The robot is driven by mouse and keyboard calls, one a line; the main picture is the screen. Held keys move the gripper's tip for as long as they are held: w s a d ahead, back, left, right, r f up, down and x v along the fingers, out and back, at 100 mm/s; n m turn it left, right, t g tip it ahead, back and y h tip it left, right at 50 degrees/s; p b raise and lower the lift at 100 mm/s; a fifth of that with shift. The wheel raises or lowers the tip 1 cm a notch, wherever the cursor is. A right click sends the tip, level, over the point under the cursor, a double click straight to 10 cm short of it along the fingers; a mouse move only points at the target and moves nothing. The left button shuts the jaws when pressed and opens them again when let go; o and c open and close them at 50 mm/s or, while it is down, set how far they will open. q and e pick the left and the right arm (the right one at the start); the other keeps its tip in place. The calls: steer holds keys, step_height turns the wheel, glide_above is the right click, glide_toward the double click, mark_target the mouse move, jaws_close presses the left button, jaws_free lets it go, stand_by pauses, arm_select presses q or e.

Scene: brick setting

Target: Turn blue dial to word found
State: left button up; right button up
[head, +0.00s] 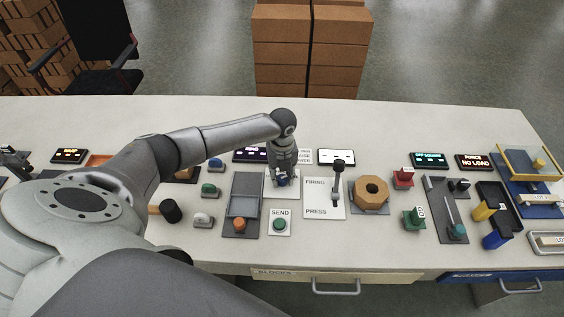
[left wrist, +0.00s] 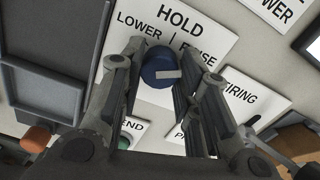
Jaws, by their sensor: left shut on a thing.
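The blue dial (left wrist: 160,70) sits on a white plate (left wrist: 208,22) lettered HOLD at the top, LOWER at the left and a partly covered RAISE at the right. The dial's pale pointer mark points to the right in the left wrist view. My left gripper (left wrist: 158,82) has its fingers on both sides of the dial and is shut on it. In the head view the gripper (head: 283,180) reaches down onto the plate and hides most of the dial (head: 282,182). My right gripper is not in view.
A green SEND button (head: 279,224) stands just in front, and a grey tray (head: 243,202) is at the left. A FIRING/PRESS plate (head: 318,205) with a black lever (head: 338,170) is close on the right. Small lit displays (head: 337,157) stand behind.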

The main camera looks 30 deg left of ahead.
mark_target(282, 178)
arm_select(q)
steer(key=o, duration=1)
step_height(282, 178, up, 12)
stand_by(0.5)
